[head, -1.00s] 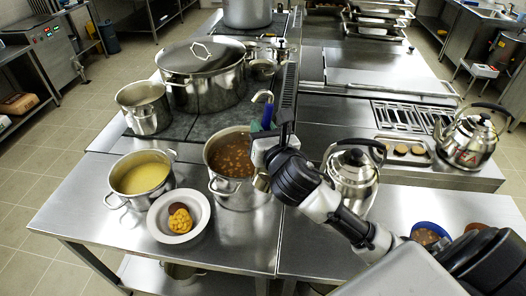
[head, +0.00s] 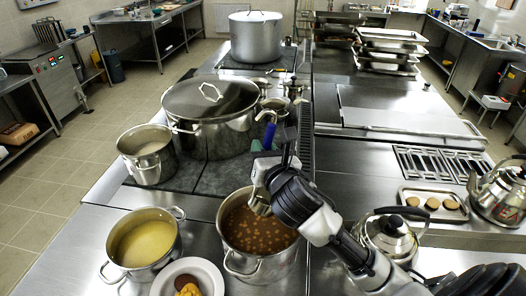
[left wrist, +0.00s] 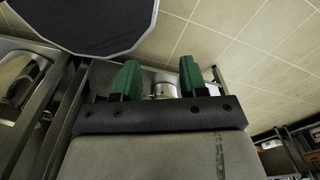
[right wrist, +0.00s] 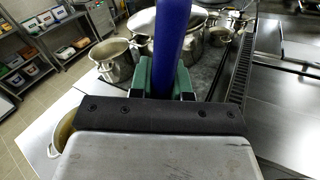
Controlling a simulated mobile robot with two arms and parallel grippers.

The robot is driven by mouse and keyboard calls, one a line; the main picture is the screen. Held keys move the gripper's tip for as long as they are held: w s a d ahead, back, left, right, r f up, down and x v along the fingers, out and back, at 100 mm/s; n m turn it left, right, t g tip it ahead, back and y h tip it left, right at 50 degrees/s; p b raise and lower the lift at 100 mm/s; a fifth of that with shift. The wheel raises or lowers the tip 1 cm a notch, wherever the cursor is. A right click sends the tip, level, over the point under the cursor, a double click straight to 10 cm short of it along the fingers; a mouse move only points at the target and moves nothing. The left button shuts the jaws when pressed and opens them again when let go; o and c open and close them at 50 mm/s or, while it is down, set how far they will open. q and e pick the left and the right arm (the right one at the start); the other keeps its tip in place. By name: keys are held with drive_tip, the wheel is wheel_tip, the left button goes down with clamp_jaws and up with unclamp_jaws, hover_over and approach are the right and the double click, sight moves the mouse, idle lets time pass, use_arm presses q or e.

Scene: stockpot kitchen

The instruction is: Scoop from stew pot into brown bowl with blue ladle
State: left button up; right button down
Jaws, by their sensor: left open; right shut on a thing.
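The stew pot (head: 248,232), a steel pot of brown stew with chunks, stands at the front in the head view. My right gripper (head: 262,150) is shut on the blue handle of the ladle (head: 269,136). The handle points up, also in the right wrist view (right wrist: 172,45). The ladle's metal end shows over the stew pot's opening, partly hidden by my wrist; I cannot tell whether it touches the stew. My left gripper (left wrist: 160,80) is open and empty in the left wrist view. The brown bowl is not in the current views.
A pot of yellow soup (head: 145,240) and a white bowl (head: 170,275) stand left of the stew pot. A kettle (head: 392,240) stands to the right. A large lidded pot (head: 215,120) and a smaller pot (head: 147,155) stand behind. A tray of round patties (head: 433,212) lies right.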

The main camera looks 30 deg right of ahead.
drive_tip(key=b, duration=0.7)
hover_over(263, 201)
wheel_tip(263, 201, down, 5)
drive_tip(key=shift+f+b, duration=1.55)
drive_tip(key=shift+f, duration=1.35)
use_arm(q)
wheel_tip(263, 201, down, 16)
drive_tip(key=w+b, duration=0.2)
drive_tip(key=b, duration=0.2)
drive_tip(key=shift+w+d+r+b, duration=0.2)
drive_tip(key=shift+d+b, duration=0.15)
drive_tip(key=shift+d, duration=0.1)
use_arm(e)
drive_tip(key=shift+f, duration=4)
drive_tip(key=shift+a, duration=0.15)
